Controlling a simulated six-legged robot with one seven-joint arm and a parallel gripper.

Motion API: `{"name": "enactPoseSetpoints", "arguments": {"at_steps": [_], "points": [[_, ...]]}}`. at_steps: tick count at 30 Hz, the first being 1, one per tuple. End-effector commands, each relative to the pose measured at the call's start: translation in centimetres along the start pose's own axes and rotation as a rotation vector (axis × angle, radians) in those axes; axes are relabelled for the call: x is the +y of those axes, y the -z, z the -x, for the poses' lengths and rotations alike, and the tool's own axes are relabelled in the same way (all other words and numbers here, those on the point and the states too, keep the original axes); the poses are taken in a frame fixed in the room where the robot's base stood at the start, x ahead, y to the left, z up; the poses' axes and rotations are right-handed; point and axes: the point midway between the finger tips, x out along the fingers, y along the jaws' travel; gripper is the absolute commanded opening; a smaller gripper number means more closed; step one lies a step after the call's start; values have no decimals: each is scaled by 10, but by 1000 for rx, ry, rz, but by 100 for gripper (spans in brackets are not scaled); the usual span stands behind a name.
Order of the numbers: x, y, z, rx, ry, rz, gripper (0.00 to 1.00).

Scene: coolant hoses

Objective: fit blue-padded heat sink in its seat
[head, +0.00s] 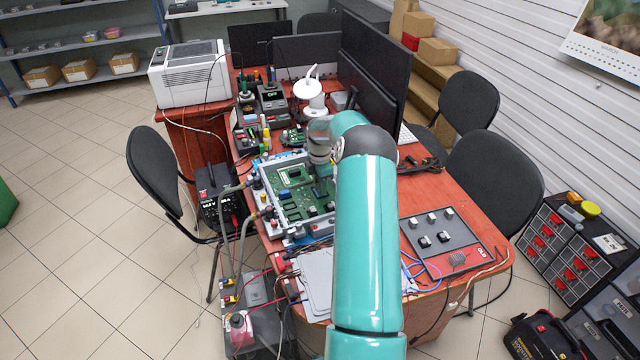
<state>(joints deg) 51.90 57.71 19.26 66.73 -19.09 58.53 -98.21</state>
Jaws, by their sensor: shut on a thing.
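A green circuit board (318,208) lies in a light grey frame (262,203) on the red table. My gripper (325,186) points down over the right part of the board, partly hidden by my teal arm. It is shut on a small part, mostly hidden and too small to identify. I cannot tell whether that part touches the board. A small blue piece (284,194) shows on the left part of the board. I cannot make out a blue-padded heat sink or its seat for certain.
A dark grey panel (462,236) with several small blocks and a red label lies right of my arm. Monitors (372,75) and a white lamp (308,90) stand behind the board. Hoses (240,225) run along its left side. Black chairs (495,178) stand around the table.

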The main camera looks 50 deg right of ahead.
Motion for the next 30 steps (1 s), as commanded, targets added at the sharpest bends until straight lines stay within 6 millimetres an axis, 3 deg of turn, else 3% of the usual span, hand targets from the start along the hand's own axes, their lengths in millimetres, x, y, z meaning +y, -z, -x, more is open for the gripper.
{"name": "enactPoseSetpoints", "arguments": {"at_steps": [8,9,12,18,21,30], "points": [[0,0,0,0,0,0,12],[0,0,0,0,0,0,40],[0,0,0,0,0,0,59],[0,0,0,0,0,0,59],[0,0,0,0,0,0,70],[0,0,2,0,-1,0,70]]}}
